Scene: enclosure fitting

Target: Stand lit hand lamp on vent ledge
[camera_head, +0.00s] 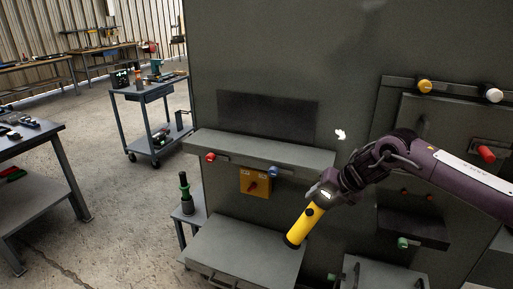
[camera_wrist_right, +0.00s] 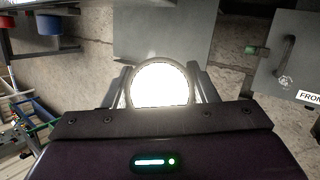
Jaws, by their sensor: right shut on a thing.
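A yellow hand lamp (camera_head: 301,227) with a black end is held by my right gripper (camera_head: 325,198), tilted with its black end down and to the left. In the right wrist view the lamp's round face (camera_wrist_right: 160,84) glows bright white between the two fingers, so it is lit. A long grey ledge (camera_head: 245,147) runs along the cabinet front below a dark rectangular panel (camera_head: 268,117), which may be the vent. The lamp is in front of and below the right part of this ledge, apart from it. My left gripper is not in view.
The ledge's top looks clear; a red knob (camera_head: 210,157) and a blue knob (camera_head: 274,171) are on its front. A yellow switch box (camera_head: 254,184) sits below. A grey box top (camera_head: 245,252) lies beneath the lamp. A green-and-black tool (camera_head: 185,191) stands on a stand to the left.

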